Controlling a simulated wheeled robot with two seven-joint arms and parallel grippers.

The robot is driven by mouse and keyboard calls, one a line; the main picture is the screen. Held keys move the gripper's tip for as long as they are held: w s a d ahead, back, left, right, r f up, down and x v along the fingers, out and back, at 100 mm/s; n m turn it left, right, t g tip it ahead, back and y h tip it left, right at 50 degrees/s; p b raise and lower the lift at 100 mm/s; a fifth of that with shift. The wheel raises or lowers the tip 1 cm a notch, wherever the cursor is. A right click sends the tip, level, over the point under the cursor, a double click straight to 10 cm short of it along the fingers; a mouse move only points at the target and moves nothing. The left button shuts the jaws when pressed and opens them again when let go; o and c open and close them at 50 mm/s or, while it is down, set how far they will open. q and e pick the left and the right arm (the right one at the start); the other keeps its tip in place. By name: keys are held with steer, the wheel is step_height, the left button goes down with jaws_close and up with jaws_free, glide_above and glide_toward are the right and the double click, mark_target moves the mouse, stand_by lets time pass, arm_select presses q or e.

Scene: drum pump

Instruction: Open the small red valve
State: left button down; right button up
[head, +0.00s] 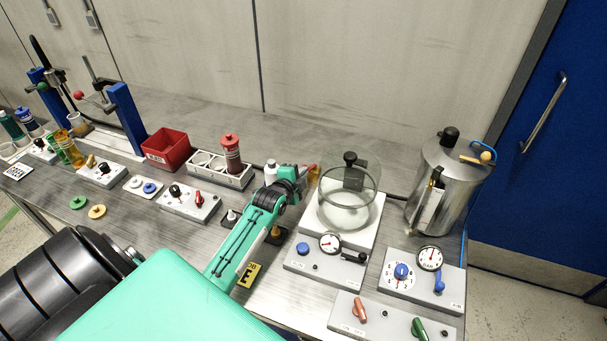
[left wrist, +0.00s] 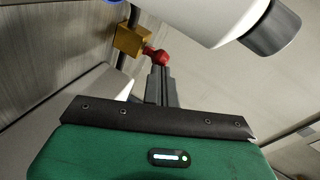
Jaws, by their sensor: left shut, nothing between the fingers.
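The small red valve shows in the left wrist view as a red knob (left wrist: 156,56) on a brass block (left wrist: 130,40). In the head view a small orange-red part (head: 314,174), probably this valve, shows just beyond my gripper. My left gripper (head: 301,178) is shut and empty, left of the glass chamber. In the left wrist view its fingertips (left wrist: 161,70) are right at the red knob; I cannot tell whether they touch it. My right gripper is in neither view.
The glass chamber (head: 345,205) stands on a white base right of the gripper, with a steel drum (head: 447,185) beyond. A white bottle (head: 270,172) is close on the left. A panel with red (head: 360,310) and green handles is at the front.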

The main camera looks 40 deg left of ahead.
arm_select(q)
steer(key=shift+a, duration=1.5)
steer(key=shift+w, duration=0.1)
